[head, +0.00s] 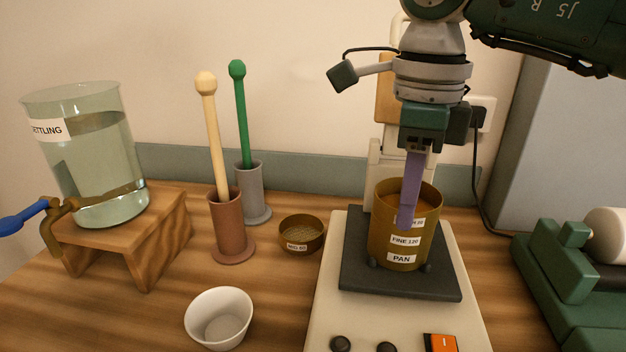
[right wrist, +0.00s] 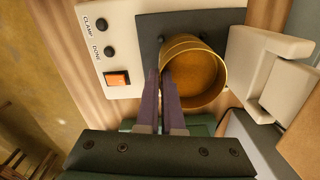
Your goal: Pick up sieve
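A brass sieve stack (head: 385,222) stands upright on the dark plate of a shaker (head: 352,275). Its labels include FINE 120 and PAN; a higher label is partly covered by my finger. The right wrist view looks into its open round top (right wrist: 205,75), where yellow-brown stuff shows. My right gripper (head: 407,222) points down at the stack's near wall. In the right wrist view its two purple fingers (right wrist: 160,82) are close together at the rim, with a narrow gap. Whether they press on the wall is unclear. A small separate brass sieve (head: 298,247) lies on the table. My left gripper is not in view.
Left of the shaker stand a white cup (head: 219,318), a brown holder (head: 228,225) and a grey holder (head: 252,192) with rods. A SETTLING beaker (head: 100,150) sits on a wooden stand (head: 150,225). A green machine (head: 570,270) is at right. The shaker has an orange switch (head: 440,343).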

